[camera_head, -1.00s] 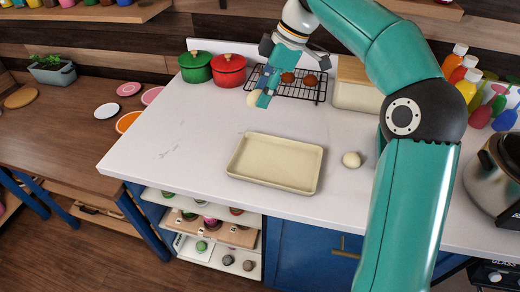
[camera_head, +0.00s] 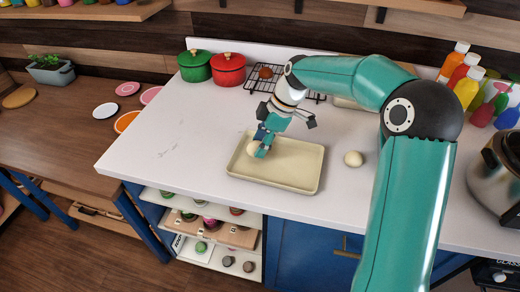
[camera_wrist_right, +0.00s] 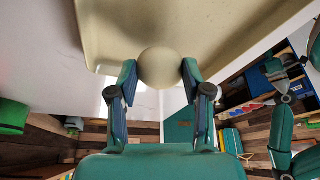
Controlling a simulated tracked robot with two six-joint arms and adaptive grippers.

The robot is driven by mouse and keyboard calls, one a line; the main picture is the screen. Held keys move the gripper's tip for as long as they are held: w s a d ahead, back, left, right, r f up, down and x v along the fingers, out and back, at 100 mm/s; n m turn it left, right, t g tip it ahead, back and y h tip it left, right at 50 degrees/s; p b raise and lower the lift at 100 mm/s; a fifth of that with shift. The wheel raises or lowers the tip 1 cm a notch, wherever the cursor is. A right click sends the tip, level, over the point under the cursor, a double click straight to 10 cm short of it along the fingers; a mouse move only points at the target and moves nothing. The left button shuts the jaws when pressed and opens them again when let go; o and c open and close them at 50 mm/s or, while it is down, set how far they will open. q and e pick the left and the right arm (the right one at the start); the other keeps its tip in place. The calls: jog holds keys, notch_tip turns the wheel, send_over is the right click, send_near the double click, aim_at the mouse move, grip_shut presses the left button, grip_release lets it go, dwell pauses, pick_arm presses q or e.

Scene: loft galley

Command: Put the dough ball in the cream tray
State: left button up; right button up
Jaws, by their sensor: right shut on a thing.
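My right gripper (camera_head: 262,146) is shut on a pale dough ball (camera_head: 254,148), over the back left part of the cream tray (camera_head: 290,180). In the right wrist view the dough ball (camera_wrist_right: 160,68) sits between the two fingertips, with the tray (camera_wrist_right: 210,25) beyond it. I cannot tell whether the ball touches the tray floor. A second pale dough ball (camera_head: 354,158) lies on the white counter just right of the tray. The rest of the tray is empty. My left gripper is not in the head view.
A green pot (camera_head: 194,66) and a red pot (camera_head: 228,69) stand at the back left. A black wire rack (camera_head: 262,86) with a brown item is behind my arm. Bottles (camera_head: 466,86) and a steel cooker (camera_head: 496,165) are at the right.

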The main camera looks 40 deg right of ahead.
jog(key=shift+s+f, duration=0.15)
jog(key=shift+f, duration=1.25)
jog(key=o, duration=1.2)
jog(key=v, duration=1.2)
jog(key=shift+a+r, duration=0.1)
jog(key=shift+r, duration=0.05)
